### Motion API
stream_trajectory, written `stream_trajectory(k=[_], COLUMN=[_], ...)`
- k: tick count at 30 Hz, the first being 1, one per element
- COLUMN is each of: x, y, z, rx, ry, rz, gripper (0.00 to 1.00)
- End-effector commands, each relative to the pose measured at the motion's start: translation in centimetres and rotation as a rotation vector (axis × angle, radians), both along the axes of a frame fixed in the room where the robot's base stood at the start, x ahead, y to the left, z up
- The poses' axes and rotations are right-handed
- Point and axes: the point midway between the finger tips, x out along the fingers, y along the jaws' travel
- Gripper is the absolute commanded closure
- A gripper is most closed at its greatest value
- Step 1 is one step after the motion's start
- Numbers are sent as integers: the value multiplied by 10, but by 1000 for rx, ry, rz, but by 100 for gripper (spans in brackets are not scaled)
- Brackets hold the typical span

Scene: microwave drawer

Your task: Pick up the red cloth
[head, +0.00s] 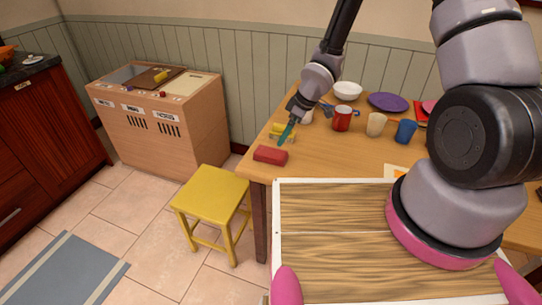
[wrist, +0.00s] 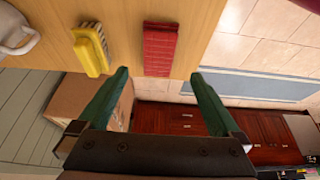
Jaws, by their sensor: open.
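The red cloth (head: 270,155) is a folded, block-like pad lying flat on the wooden table's near left corner. In the wrist view the red cloth (wrist: 160,48) has a ribbed surface and lies ahead of the fingertips, roughly centred between them. My gripper (head: 287,133) has teal fingers and hangs just behind and to the right of the cloth in the head view. In the wrist view my gripper (wrist: 160,74) is open, with nothing between its fingers. I cannot tell its exact height above the table.
A yellow brush (wrist: 91,48) lies left of the cloth in the wrist view. A red mug (head: 342,119), beige cup (head: 376,124), blue cup (head: 405,131), white bowl (head: 347,90) and purple plate (head: 388,102) stand farther right. A yellow stool (head: 210,192) stands beside the table (head: 335,160).

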Motion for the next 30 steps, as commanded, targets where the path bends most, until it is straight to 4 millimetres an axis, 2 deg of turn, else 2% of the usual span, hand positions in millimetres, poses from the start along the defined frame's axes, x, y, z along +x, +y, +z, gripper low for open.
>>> stream_trajectory(k=[6, 14, 21, 25, 30], x=[2, 7, 13, 15, 15], y=[14, 21, 31, 35, 35], z=[-34, -54, -88, -97, -98], rx=[0, 1, -1, 0, 0], ry=[4, 2, 4, 3, 2], rz=[6, 3, 2, 1, 1], gripper=[0, 0, 0, 0, 0])
